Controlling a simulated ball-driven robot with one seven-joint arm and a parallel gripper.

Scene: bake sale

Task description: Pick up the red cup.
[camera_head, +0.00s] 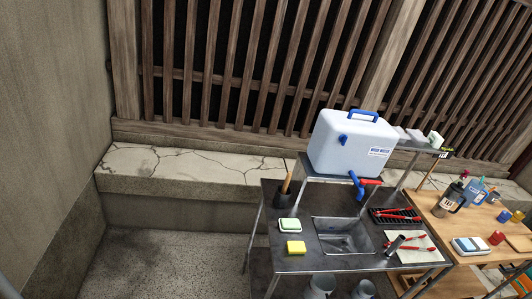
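A small red cylinder (496,238), which may be the red cup, stands on the wooden table (459,228) at the right. It is too small to tell whether it is open at the top. An orange-yellow piece (517,216) and a blue piece (502,215) stand behind it. A white and blue box-like item (470,245) lies just to its left. My gripper is not in view.
A dark metal sink table (290,263) stands left of the wooden table, with a white water tank (352,143) on a raised shelf. A cracked stone ledge (190,165) and slatted wall are behind. Open floor (170,262) lies at the lower left.

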